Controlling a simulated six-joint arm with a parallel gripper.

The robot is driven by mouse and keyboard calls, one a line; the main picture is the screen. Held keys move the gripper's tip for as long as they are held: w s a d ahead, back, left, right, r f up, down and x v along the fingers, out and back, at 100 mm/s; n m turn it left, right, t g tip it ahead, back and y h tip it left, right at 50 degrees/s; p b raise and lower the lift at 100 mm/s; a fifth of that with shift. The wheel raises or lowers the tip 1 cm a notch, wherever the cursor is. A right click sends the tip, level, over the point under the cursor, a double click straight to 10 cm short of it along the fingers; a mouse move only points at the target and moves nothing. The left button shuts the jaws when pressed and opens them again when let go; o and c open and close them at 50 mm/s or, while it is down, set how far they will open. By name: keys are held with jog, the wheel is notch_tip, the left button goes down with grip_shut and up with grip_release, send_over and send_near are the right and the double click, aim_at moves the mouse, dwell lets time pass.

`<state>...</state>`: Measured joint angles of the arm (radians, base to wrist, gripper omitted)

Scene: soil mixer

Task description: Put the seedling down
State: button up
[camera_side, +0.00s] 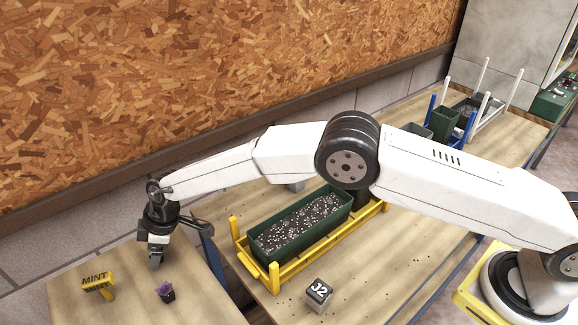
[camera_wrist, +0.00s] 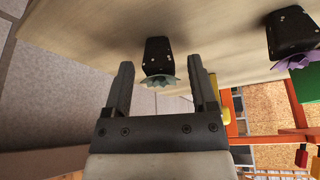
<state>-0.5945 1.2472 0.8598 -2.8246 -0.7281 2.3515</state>
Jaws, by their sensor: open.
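A seedling with grey-green leaves in a small black pot (camera_wrist: 158,58) stands on the wooden bench in the wrist view. My gripper (camera_wrist: 163,75) is open, one finger on each side of the seedling in that picture, with visible gaps to both. The pot reaches out past the fingertips. In the side view my gripper (camera_side: 155,262) points down low over the left bench, and I cannot make out this seedling there. A second seedling, purple-leaved in a black pot (camera_side: 166,293), stands just right of my gripper; it also shows at the right of the wrist view (camera_wrist: 290,32).
A yellow MINT sign (camera_side: 97,282) stands left of my gripper. A green trough of speckled soil (camera_side: 300,225) sits in a yellow frame (camera_side: 274,277) on the middle bench. A J2 block (camera_side: 319,293) is in front. The bench's front left is mostly clear.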

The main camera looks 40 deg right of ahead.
jog(key=v, duration=1.1)
jog(key=shift+d+r, duration=0.2)
jog(key=shift+r, duration=0.05)
dwell(0.4)
